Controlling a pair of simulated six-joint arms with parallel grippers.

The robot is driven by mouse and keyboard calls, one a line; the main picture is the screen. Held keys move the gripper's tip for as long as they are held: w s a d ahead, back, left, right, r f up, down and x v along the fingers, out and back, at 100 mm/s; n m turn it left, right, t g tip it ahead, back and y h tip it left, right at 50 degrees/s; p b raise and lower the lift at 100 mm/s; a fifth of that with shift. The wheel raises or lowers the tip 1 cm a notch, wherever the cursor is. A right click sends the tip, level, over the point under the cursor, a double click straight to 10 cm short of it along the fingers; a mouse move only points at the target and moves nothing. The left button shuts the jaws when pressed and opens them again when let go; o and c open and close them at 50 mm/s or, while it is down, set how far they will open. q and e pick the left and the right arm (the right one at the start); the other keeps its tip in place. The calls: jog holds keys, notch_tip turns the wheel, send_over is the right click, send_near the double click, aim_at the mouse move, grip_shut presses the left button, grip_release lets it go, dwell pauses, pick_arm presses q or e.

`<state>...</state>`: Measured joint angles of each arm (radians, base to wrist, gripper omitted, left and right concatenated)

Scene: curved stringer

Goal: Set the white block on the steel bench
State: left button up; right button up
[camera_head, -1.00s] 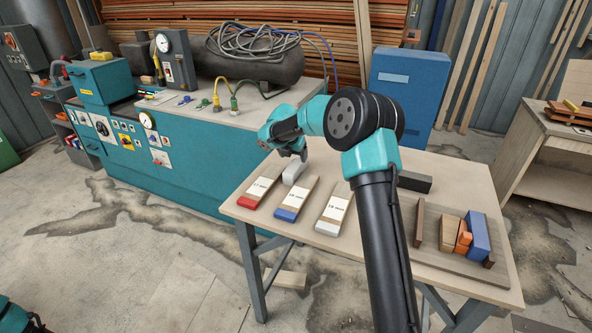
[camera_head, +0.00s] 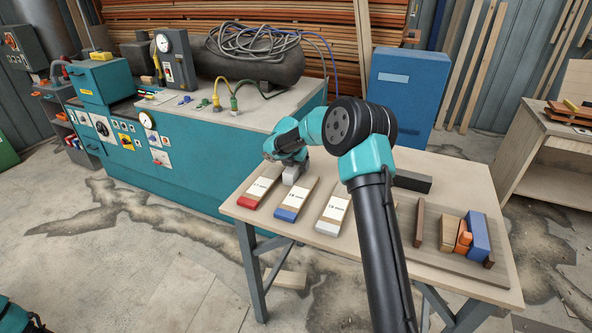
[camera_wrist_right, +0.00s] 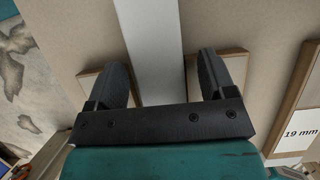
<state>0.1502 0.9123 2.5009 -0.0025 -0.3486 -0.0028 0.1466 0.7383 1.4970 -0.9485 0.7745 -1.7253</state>
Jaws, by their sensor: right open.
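My right gripper (camera_head: 288,159) is directly above the block in the head view, pointing down. In the right wrist view the white block (camera_wrist_right: 150,30) runs as a pale strip between the open fingers of the right gripper (camera_wrist_right: 160,62), with a gap on each side. A long bench (camera_head: 185,180) with a grey top and teal front stands behind and left of the table. My left gripper is not in view.
On the table stand red-ended (camera_head: 262,186), blue-ended (camera_head: 296,199) and white-ended (camera_head: 333,214) labelled boards, a dark bar (camera_head: 413,182), and a tray (camera_head: 450,264) with coloured blocks. Gauges, cable fittings and a hose-topped tank (camera_head: 260,66) crowd the bench; its near top edge is partly clear.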

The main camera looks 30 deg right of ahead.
jog(key=c, duration=1.1)
jog(key=shift+r, duration=1.65)
jog(key=shift+s+a+r, duration=0.1)
jog(key=shift+s+r, duration=0.05)
jog(key=shift+s, duration=0.05)
jog(key=s+a, duration=0.2)
jog(key=s, duration=0.2)
jog(key=s+a+r, duration=0.1)
jog(key=s+a, duration=0.2)
jog(key=s, duration=0.2)
jog(key=s+a, duration=0.3)
jog(key=s, duration=0.1)
jog(key=shift+s+a+r, duration=0.1)
jog(key=shift+s+r, duration=0.05)
jog(key=shift+r, duration=0.05)
